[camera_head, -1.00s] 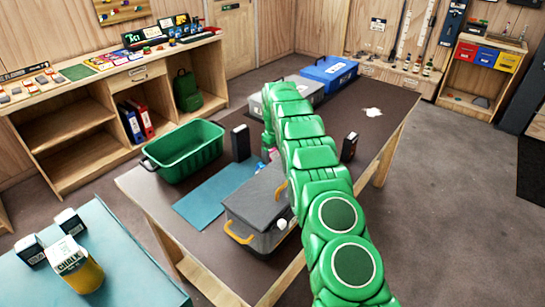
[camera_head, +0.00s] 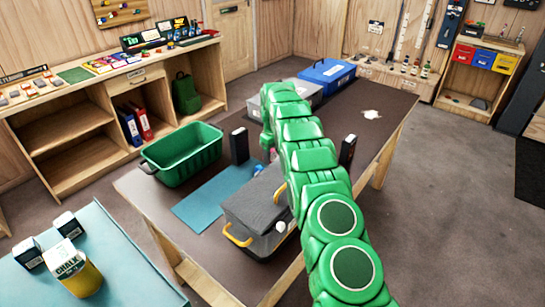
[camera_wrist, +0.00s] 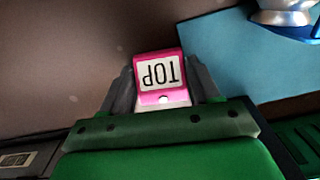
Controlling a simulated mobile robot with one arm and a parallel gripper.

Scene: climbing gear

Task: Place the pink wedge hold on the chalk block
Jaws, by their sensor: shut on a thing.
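The pink wedge hold (camera_wrist: 158,60) has a white face with the word TOP, upside down in the wrist view. My gripper (camera_wrist: 161,78) is shut on it, with one dark finger on each side. The hold is above the brown table, just left of the blue mat. In the head view my arm largely hides the gripper and the hold. A white block-like face marked CHALK (camera_head: 65,264) shows by a yellow container on the teal table at lower left. I cannot tell whether it is the chalk block. Small black-and-white boxes (camera_head: 68,225) stand near it.
On the brown table (camera_head: 160,212) are a green tub (camera_head: 182,155), the blue mat (camera_head: 210,197), a grey lidded box (camera_head: 250,213), a black-and-white box (camera_head: 239,146) and a blue case (camera_head: 327,72). A silver-and-blue thing (camera_wrist: 285,12) lies on the mat's side.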

